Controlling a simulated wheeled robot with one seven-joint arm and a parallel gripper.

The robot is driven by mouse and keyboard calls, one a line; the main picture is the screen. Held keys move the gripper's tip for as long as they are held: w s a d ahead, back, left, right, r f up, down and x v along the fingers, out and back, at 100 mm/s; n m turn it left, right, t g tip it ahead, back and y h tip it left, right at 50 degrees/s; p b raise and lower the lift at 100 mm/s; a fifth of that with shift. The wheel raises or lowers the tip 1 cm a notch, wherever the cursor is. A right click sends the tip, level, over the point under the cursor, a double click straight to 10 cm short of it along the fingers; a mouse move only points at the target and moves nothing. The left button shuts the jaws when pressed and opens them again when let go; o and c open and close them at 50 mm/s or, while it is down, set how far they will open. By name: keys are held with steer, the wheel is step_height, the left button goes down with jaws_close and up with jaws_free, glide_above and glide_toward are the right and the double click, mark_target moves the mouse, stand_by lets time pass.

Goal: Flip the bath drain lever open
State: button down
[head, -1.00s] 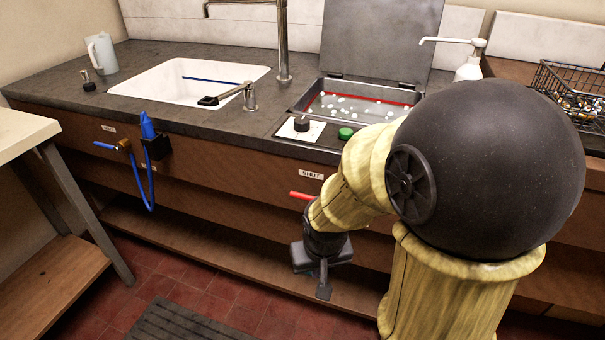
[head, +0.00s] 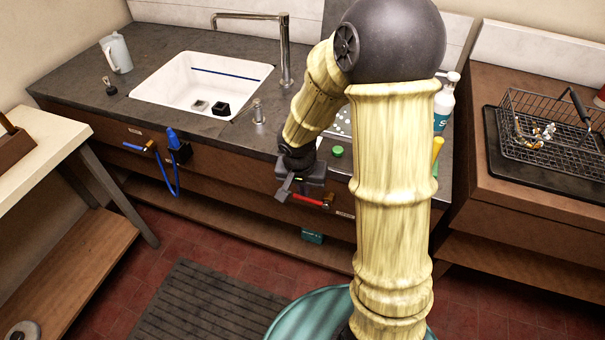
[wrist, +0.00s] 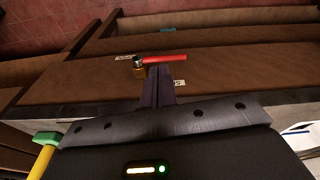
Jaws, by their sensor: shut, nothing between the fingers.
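The red drain lever (head: 306,200) is on the wooden front below the counter. It lies about level, its handle pointing left from a brass valve body (head: 328,202). The wrist view looks at it upside down, with the red handle (wrist: 168,58) pointing right from the brass body (wrist: 139,68). My gripper (head: 284,192) is shut and empty, just in front of the lever. In the wrist view its fingertips (wrist: 153,72) overlap the near side of the lever close to the valve; I cannot tell whether they touch. The bath is mostly hidden behind my arm.
A small label (head: 345,214) is right of the valve. A green button (head: 337,151) is on the counter above. A blue hose (head: 170,172) hangs at left. The white sink (head: 170,90) and a tall tap (head: 285,60) stand behind.

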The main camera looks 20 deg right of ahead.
mark_target(309, 200)
steer(key=shift+m, duration=0.8)
steer(key=w+r+p, duration=0.1)
steer(key=r+p, duration=0.2)
steer(key=w+r+p, duration=0.1)
steer(key=r+p, duration=0.1)
steer(key=shift+w+a+r, duration=0.1)
steer(key=shift+w+a, duration=0.15)
steer(key=shift+w, duration=0.1)
steer(key=f, duration=0.4)
steer(key=w+d+f+b, duration=0.1)
steer(key=f, duration=0.4)
steer(key=w+f+b, duration=0.1)
steer(key=f, duration=0.3)
steer(key=shift+w+d+f, duration=0.1)
steer(key=shift+d+f, duration=0.2)
steer(key=shift+f, duration=0.1)
